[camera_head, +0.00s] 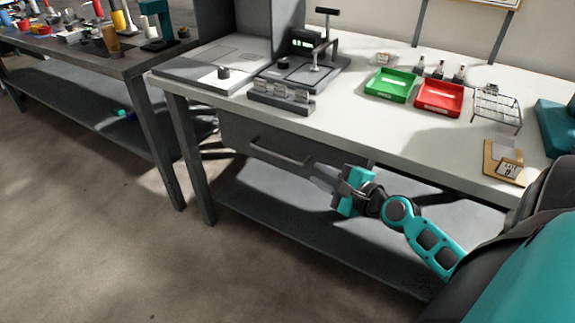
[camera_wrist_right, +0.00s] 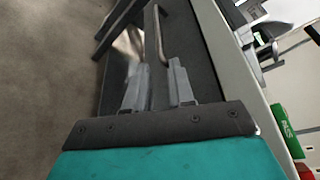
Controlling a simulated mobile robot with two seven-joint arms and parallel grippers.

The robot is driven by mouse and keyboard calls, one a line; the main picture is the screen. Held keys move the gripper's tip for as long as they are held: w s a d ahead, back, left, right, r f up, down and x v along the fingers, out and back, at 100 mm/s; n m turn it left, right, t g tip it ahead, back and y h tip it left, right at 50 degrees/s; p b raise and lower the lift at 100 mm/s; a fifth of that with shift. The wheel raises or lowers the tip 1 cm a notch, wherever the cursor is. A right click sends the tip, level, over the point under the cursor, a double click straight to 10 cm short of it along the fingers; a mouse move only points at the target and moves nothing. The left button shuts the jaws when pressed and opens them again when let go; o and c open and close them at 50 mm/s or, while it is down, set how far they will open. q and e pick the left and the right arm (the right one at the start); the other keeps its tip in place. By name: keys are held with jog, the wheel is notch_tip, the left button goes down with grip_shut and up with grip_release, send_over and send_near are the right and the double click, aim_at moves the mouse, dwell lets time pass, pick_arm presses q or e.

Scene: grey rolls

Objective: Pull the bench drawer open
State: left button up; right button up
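The bench drawer (camera_head: 238,132) is a dark grey front under the white bench top, and it looks shut. Its grey bar handle (camera_head: 280,157) runs across the front; it also shows in the right wrist view (camera_wrist_right: 151,38). My right gripper (camera_head: 322,176) is just right of the handle, in front of the drawer. In the right wrist view its two grey fingers (camera_wrist_right: 157,68) are apart with nothing between them. The handle lies just beyond the fingertips, roughly in line with the gap, and seems not to be touched. My left gripper is not in view.
The white bench top (camera_head: 350,110) carries a green tray (camera_head: 391,86), a red tray (camera_head: 438,97), a wire rack (camera_head: 496,108) and a press-like device (camera_head: 300,70). A lower shelf (camera_head: 290,225) lies below the drawer. The floor (camera_head: 110,240) in front is clear.

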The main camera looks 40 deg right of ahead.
aim_at(292, 161)
jog(key=b+x, duration=0.1)
jog(key=x, duration=1)
jog(key=shift+w+f, duration=0.15)
jog(key=shift+w, duration=0.05)
jog(key=shift+w+a+b, duration=0.15)
jog(key=shift+w+b, duration=0.2)
jog(key=shift+w, duration=0.15)
jog(key=shift+c, duration=0.3)
grip_shut()
